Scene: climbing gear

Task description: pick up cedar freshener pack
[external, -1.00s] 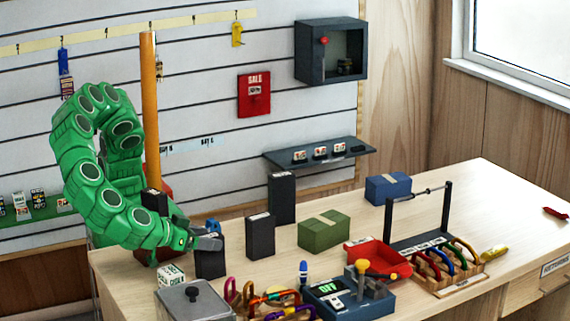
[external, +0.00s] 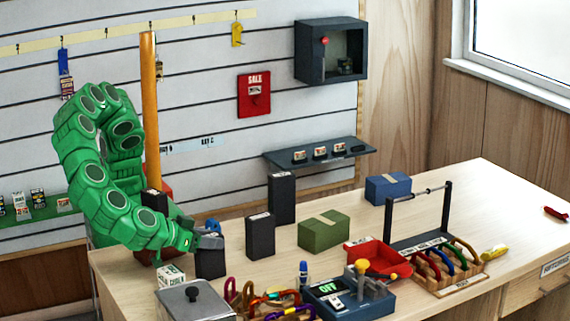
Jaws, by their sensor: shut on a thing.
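My gripper (external: 206,241) is at the end of the green arm, low over the left part of the counter, at the top of a dark upright box (external: 211,264). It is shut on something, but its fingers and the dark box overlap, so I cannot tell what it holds. A small blue shape (external: 210,227) shows just behind the fingers; I cannot tell what it is. A small white box with dark lettering (external: 171,277) sits on the counter below and left of the gripper. Its lettering is too small to read, and I cannot single out the cedar freshener pack.
Two more dark upright boxes (external: 260,236) (external: 282,199) and a green box (external: 324,231) stand to the right. A grey lidded box (external: 193,302), a ring rack and a device (external: 348,300) line the front. An orange post (external: 150,110) rises beside the arm.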

